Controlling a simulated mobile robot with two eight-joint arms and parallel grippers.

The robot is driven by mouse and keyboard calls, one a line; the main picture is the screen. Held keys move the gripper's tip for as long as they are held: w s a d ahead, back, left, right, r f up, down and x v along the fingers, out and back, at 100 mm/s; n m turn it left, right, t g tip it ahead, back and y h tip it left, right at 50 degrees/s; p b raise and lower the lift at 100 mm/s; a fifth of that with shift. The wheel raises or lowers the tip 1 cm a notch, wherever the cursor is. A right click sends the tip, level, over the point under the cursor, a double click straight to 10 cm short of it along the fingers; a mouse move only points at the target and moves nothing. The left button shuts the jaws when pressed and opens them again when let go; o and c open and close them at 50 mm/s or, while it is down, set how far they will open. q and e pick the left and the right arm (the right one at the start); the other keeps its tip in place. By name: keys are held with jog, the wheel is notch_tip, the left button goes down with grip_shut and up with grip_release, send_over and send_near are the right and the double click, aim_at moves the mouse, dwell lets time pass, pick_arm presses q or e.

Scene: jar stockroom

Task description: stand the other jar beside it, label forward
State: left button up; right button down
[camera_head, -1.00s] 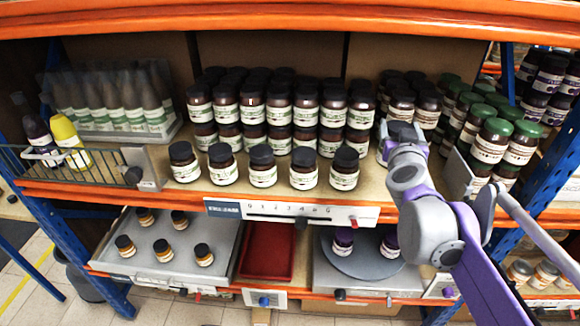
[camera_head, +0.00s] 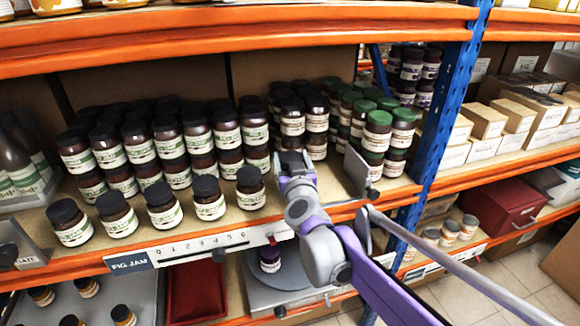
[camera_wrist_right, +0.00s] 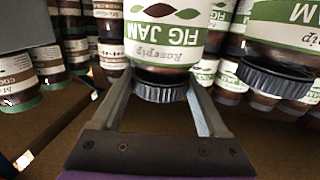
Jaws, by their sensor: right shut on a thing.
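My right gripper (camera_head: 291,160) is at the shelf, just right of the front row of dark jars. In the right wrist view its fingers (camera_wrist_right: 160,100) are shut on a fig jam jar (camera_wrist_right: 165,40), by its black lid. The jar appears upside down there, its green and white "FIG JAM" label facing the camera. In the head view the gripper mostly hides it. Several matching jars stand upright in the front row, labels forward; the rightmost front jar (camera_head: 250,188) is closest to my gripper. My left gripper is not in view.
Packed fig jam jars (camera_head: 180,140) fill the shelf behind. Green-lidded jars (camera_head: 377,135) stand right, past a grey divider (camera_head: 358,172). A blue post (camera_head: 450,100) rises beyond. The shelf edge carries a "FIG JAM" sign (camera_head: 130,262) and a scale (camera_head: 205,245).

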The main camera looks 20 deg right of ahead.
jog(key=shift+f, duration=1.1)
jog(key=shift+f, duration=0.1)
jog(key=shift+f, duration=0.15)
grip_release()
jog(key=shift+r, duration=0.2)
jog(key=shift+s+r, duration=0.1)
jog(key=shift+s, duration=0.1)
jog(key=s+a, duration=0.1)
jog(key=s, duration=1)
jog(key=shift+s+a+r+b, duration=0.2)
jog(key=shift+s+r+b, duration=0.1)
jog(key=shift+b, duration=0.15)
